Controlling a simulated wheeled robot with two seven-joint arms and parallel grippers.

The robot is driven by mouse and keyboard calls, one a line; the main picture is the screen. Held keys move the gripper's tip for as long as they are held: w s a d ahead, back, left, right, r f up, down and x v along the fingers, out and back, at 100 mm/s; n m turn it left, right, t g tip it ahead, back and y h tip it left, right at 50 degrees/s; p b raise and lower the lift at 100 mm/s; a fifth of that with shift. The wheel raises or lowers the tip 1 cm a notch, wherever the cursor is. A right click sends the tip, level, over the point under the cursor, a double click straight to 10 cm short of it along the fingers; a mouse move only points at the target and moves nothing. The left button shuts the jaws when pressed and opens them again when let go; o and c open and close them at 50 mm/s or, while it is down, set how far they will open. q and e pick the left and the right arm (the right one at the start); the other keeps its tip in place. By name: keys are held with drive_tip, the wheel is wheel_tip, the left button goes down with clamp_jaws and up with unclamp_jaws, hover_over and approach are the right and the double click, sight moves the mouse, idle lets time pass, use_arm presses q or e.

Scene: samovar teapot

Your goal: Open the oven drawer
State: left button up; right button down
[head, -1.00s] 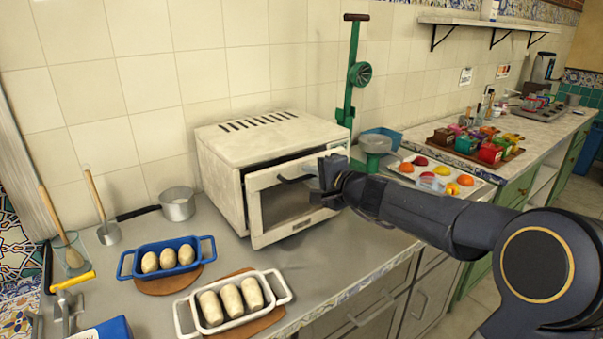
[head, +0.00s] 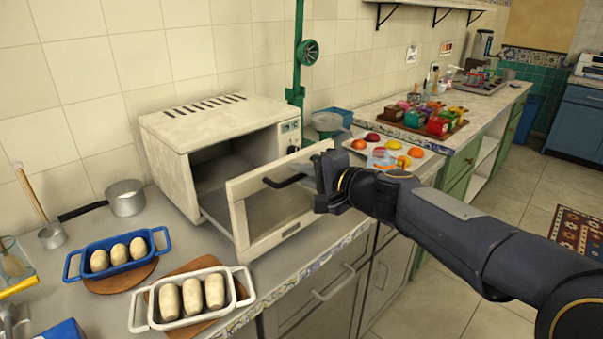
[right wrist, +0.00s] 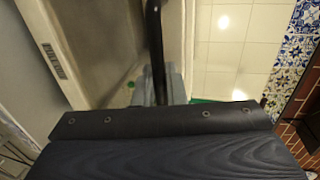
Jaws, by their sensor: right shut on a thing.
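The white oven (head: 215,150) stands on the grey counter against the tiled wall. Its front drawer (head: 290,210) is pulled well out, and the dark inside shows behind the drawer front. A black bar handle (head: 283,182) is on the drawer front. My right gripper (head: 322,182) is at the right end of this handle and shut on it. In the right wrist view the black handle (right wrist: 154,50) runs down to the gripper, whose fingertips are mostly hidden. My left gripper is in neither view.
A blue dish (head: 117,254) and a white dish (head: 191,296), each with rolls, sit on boards left of the drawer. A saucepan (head: 126,198) stands behind them. A green stand (head: 298,70) and a fruit tray (head: 395,155) are to the right.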

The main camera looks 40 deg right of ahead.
drive_tip(key=c, duration=1.6)
unclamp_jaws()
drive_tip(key=shift+c, duration=0.2)
drive_tip(key=v, duration=0.7)
drive_tip(key=shift+s+p, duration=0.4)
drive_tip(key=shift+d, duration=0.1)
